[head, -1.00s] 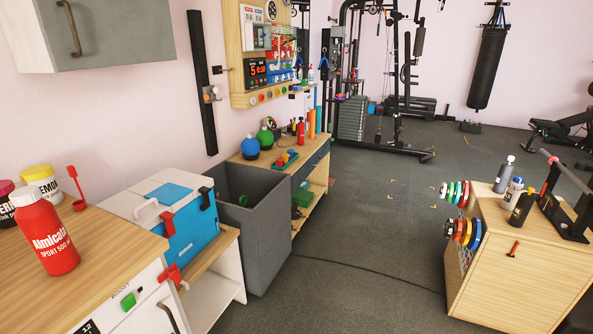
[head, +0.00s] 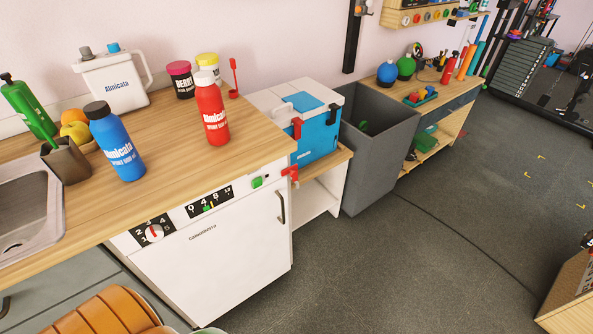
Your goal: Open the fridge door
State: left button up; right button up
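A white under-counter unit (head: 215,255), which looks like the fridge, stands below the wooden counter. Its front door appears shut. A dark vertical handle (head: 281,206) is on the door's right side. Above the door is a control strip with a round dial (head: 154,232), a slider panel (head: 209,201) and a green button (head: 258,182). Neither of my grippers shows in the head view.
The wooden counter (head: 180,180) holds a red bottle (head: 211,112), a blue bottle (head: 115,145) and a sink (head: 25,215). A blue-and-white cooler (head: 318,130) and a grey bin (head: 375,165) stand to the right. An orange ribbed object (head: 105,315) is at the bottom left. Open floor (head: 400,270) lies right.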

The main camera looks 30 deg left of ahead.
aim_at(209, 266)
jog(key=k+j+u, duration=0.1)
jog(key=u, duration=0.3)
jog(key=k+j+u, duration=0.1)
jog(key=u, duration=0.35)
jog(key=j+u, duration=0.25)
jog(key=u, duration=0.15)
jog(key=k, duration=0.1)
